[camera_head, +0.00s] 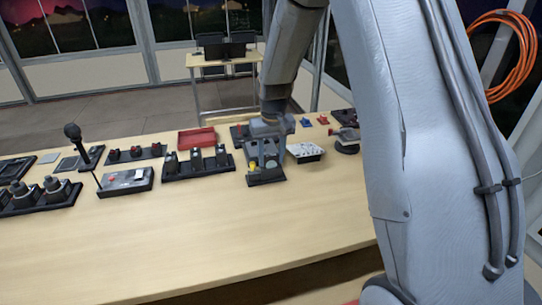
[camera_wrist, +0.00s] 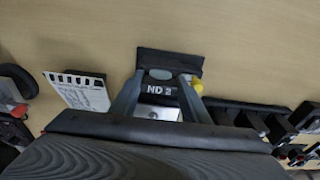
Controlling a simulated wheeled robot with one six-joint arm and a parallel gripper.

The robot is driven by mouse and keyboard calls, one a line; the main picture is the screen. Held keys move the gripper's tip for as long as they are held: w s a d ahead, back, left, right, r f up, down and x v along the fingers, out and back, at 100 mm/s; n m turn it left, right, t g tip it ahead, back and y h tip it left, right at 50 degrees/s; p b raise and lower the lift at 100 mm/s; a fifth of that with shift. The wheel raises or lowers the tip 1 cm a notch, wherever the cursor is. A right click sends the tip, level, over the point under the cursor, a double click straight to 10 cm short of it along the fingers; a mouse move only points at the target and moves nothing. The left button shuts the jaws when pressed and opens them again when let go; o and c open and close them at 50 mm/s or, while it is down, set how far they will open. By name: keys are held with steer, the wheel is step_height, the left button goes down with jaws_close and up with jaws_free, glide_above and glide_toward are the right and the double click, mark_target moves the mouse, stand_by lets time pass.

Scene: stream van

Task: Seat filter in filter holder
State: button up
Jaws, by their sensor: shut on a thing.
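In the wrist view, my gripper (camera_wrist: 160,82) is shut on a dark filter (camera_wrist: 160,90) marked "ND 2", with one finger on each side of it. A black filter holder base (camera_wrist: 168,58) lies under and just beyond the fingertips, and a yellow piece (camera_wrist: 197,84) shows beside the right finger. In the head view, my gripper (camera_head: 266,150) points down at the black holder (camera_head: 266,180) on the table. My gripper hides most of the filter there. I cannot tell whether the filter sits in a slot or is just above it.
On the wooden table (camera_head: 190,235), a white-topped panel (camera_head: 306,152) stands close on the right. A black row of devices (camera_head: 199,164) stands close on the left. A red tray (camera_head: 197,138) lies behind. The table front is clear.

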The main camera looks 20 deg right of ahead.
mark_target(272, 169)
steer(key=shift+f, duration=0.4)
steer(key=o, duration=1.2)
steer(key=shift+o, duration=0.2)
step_height(272, 169, up, 8)
steer(key=s+b, duration=0.1)
steer(key=b, duration=0.1)
steer(key=shift+f+b, duration=0.15)
steer(key=shift+b, duration=0.2)
steer(key=s+f, duration=0.2)
steer(key=s, duration=1)
steer(key=s+f+b, duration=0.1)
steer(key=s+f, duration=0.1)
steer(key=s, duration=0.9)
steer(key=shift+s+f, duration=0.4)
